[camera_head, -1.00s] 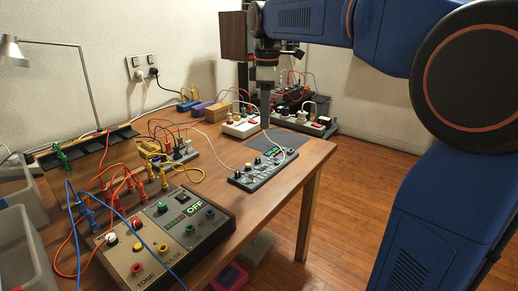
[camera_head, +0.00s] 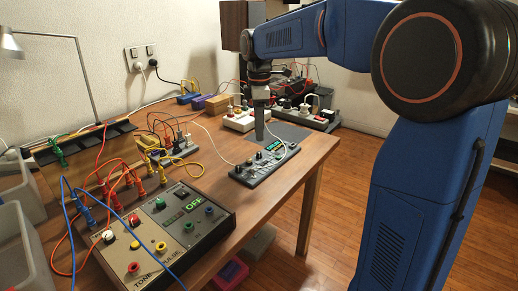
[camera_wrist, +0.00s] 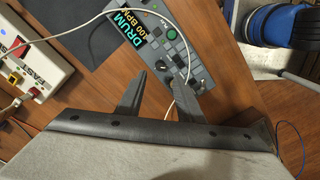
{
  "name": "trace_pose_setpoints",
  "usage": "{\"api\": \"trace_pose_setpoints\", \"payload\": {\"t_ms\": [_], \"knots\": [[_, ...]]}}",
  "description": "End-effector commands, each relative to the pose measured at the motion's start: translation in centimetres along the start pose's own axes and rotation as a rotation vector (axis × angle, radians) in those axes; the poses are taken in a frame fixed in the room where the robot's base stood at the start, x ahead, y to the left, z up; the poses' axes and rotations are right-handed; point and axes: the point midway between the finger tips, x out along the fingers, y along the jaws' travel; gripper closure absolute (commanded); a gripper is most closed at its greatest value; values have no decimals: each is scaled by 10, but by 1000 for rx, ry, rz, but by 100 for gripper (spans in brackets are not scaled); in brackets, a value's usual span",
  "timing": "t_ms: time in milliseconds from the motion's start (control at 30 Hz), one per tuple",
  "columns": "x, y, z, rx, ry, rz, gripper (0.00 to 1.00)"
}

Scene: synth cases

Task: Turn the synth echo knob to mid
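A small grey synth (camera_head: 262,172) with a lit green display, knobs and buttons lies near the table's right edge. In the wrist view, the synth (camera_wrist: 163,15) shows the words DRUM and 100 BPM, dark knobs and pads. No echo label is readable. My gripper (camera_head: 260,136) points down just behind the synth in the head view. In the wrist view, my gripper (camera_wrist: 160,66) is open and empty. Its right finger overlaps the synth's lower knobs and hides part of them; I cannot tell whether it touches.
A white cable (camera_wrist: 175,35) loops across the synth. A larger panel (camera_head: 170,235) marked TONE and OFF stands in front, with patch cables around it. Power strips (camera_head: 242,122) lie behind. A dark mat (camera_head: 290,131) lies behind the synth.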

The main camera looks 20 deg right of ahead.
Motion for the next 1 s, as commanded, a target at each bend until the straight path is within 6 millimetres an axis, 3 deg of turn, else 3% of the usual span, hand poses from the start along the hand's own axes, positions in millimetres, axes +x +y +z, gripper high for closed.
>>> {"api": "trace_pose_setpoints", "payload": {"t_ms": [200, 400, 867, 900, 1000], "knots": [[40, 0, 0, 0, -1, -3, 66], [65, 0, 0, 0, 0, -1, 66], [77, 0, 0, 0, 0, 0, 66], [77, 0, 0, 0, 0, 0, 69], [77, 0, 0, 0, 0, 0, 92]]}}
